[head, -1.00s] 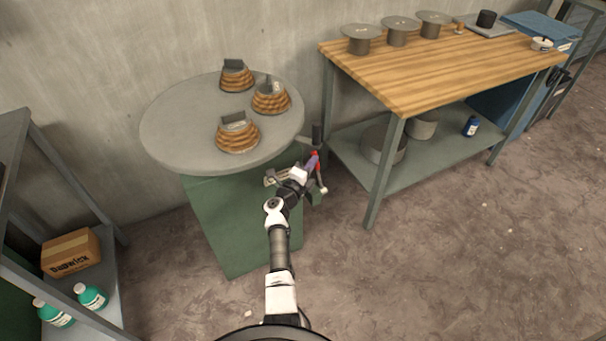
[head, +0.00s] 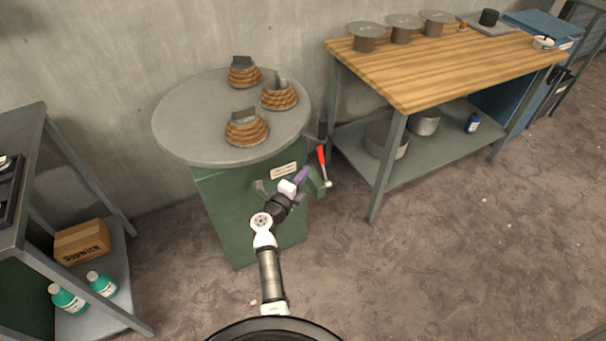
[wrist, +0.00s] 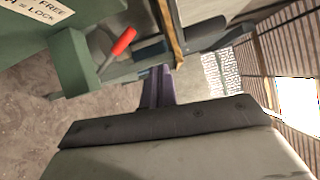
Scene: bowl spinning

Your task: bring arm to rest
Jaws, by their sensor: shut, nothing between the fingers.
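My arm reaches forward from the bottom of the head view. My gripper (head: 302,176), with purple fingers, is shut and empty in front of the green cabinet (head: 225,205). The purple fingers (wrist: 157,88) also show in the wrist view, close together with nothing between them. A lever with a red grip (head: 321,155) stands at the cabinet's right side, just right of my gripper and apart from it. In the wrist view the red grip (wrist: 124,41) is to the left of the fingers.
A round grey table top (head: 180,125) carries three ringed brown pieces (head: 246,130). A wooden workbench (head: 440,65) with metal spools stands at right. A shelf (head: 125,315) with a cardboard box (head: 82,242) and green bottles (head: 68,298) is at left. The floor at right is clear.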

